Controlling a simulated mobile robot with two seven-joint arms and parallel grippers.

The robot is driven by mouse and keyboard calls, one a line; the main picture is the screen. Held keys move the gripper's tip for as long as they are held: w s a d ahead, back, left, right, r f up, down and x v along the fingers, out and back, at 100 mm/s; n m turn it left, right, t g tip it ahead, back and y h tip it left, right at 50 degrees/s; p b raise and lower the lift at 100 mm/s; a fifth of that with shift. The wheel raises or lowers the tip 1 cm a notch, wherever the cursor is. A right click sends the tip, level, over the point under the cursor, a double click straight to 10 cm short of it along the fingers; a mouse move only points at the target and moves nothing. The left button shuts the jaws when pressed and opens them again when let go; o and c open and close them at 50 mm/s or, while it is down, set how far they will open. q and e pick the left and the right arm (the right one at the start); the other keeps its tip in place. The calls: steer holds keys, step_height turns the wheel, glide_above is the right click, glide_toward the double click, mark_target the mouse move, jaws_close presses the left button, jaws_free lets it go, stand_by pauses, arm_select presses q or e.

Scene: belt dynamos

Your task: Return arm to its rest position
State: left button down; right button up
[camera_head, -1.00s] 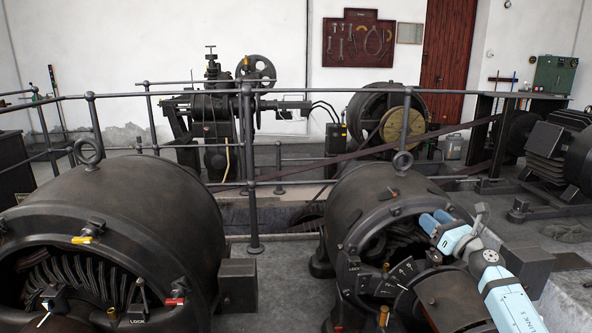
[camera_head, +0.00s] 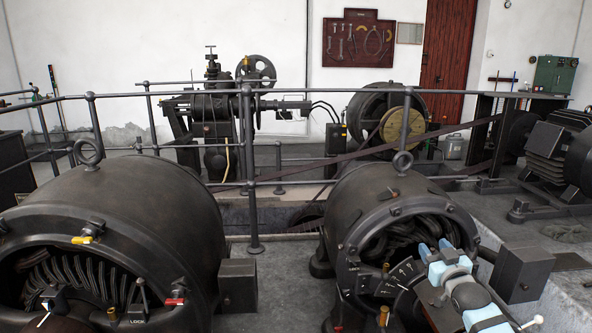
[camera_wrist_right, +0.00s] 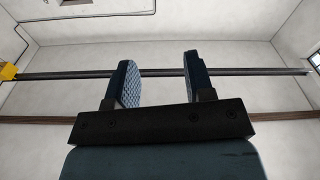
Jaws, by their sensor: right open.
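My right gripper (camera_head: 436,248) is at the lower right of the head view, in front of the right dynamo (camera_head: 372,205). Its two light-blue fingers stand apart and point up and away, with nothing between them. In the right wrist view the fingers (camera_wrist_right: 158,80) are also apart, with only wall and a dark rail behind them. The arm partly covers the right dynamo's open front. My left gripper is not in view.
A dark box (camera_head: 522,272) is just right of the gripper. An iron railing (camera_head: 250,160) runs behind the dynamos. A large belt-driven machine (camera_head: 390,118) and a tool board (camera_head: 359,39) are farther back.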

steer(key=s+a+f+n+g+y, duration=0.1)
steer(key=s+a+f+y, duration=0.15)
steer(key=s+a, duration=0.75)
steer(key=s+a+f+n+g+y, duration=0.1)
steer(key=s+a+f+y, duration=0.15)
steer(key=s+a, duration=0.75)
steer(key=s+a+r+m+y, duration=0.15)
steer(key=s+r, duration=0.25)
steer(key=s, duration=0.6)
steer(key=s+a+r+y, duration=0.15)
steer(key=s+r, duration=0.25)
steer(key=s, duration=0.6)
arm_select(q)
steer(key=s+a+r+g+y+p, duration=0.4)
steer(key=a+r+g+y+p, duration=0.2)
steer(key=p, duration=3.2)
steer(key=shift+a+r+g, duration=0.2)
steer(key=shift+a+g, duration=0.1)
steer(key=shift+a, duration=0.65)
arm_select(e)
steer(key=s+d+r+g+h, duration=0.3)
steer(key=d+r+g+h, duration=0.2)
steer(key=d+g+h, duration=0.1)
steer(key=shift+s+d+r, duration=0.3)
steer(key=shift+d, duration=0.3)
